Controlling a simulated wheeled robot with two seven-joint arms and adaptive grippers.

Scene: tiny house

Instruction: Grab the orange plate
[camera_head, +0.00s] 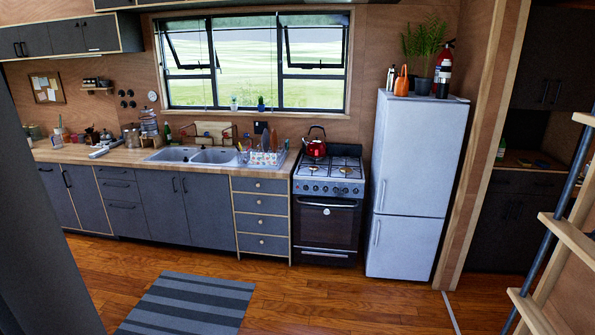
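I cannot make out an orange plate for sure in the head view. A dish rack (262,159) with several small dishes or plates stands on the counter to the right of the sink, and their colours are too small to tell. An orange object (402,82), shaped more like a bag or jug than a plate, stands on top of the fridge. Neither of my grippers is in view.
A wooden counter (120,156) with a double sink (195,155) runs along the window wall. A stove (328,195) with a red kettle (315,147) and a white fridge (410,180) follow. A striped rug (190,303) lies on open floor; wooden stairs (570,240) stand at right.

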